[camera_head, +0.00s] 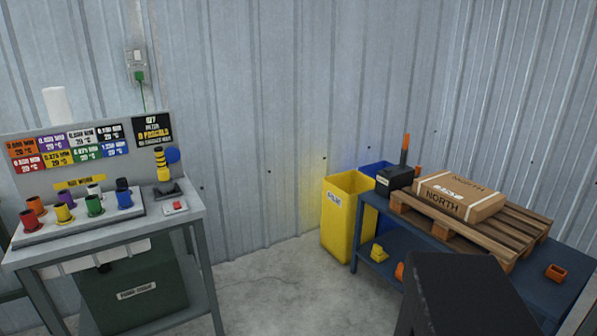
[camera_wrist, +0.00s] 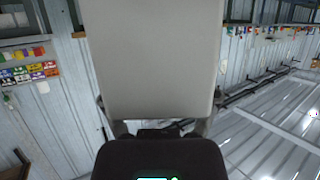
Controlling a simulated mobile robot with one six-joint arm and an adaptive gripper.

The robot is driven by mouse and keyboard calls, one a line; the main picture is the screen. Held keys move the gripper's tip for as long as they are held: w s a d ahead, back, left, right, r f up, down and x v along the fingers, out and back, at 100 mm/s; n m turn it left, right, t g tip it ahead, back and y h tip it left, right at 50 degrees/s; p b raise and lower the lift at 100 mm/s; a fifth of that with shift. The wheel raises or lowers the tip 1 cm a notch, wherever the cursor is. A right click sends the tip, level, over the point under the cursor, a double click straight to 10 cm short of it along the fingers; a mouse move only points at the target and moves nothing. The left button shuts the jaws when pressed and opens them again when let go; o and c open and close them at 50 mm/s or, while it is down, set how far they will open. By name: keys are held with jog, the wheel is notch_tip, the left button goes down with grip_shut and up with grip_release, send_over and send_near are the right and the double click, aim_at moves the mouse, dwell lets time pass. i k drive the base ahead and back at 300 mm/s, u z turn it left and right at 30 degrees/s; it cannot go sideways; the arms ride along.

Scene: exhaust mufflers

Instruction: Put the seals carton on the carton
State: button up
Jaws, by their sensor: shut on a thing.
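The carton (camera_head: 457,198) is a flat brown box marked NORTH, with pale straps and a white label on top. It lies on a wooden pallet (camera_head: 518,232) at the right in the head view. My gripper (camera_wrist: 159,125) is shut on a plain pale grey box (camera_wrist: 155,60), which fills the middle of the wrist view. No label shows on its visible face; I take it for the seals carton. Its far side is hidden.
A grey gauge bench (camera_head: 150,221) is at left. Open floor lies between.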

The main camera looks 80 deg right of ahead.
aim_at(459, 188)
jog(key=u, duration=0.35)
jog(key=k, duration=0.15)
jog(key=z, duration=3.4)
jog(key=k, duration=0.2)
jog(key=z, duration=1.55)
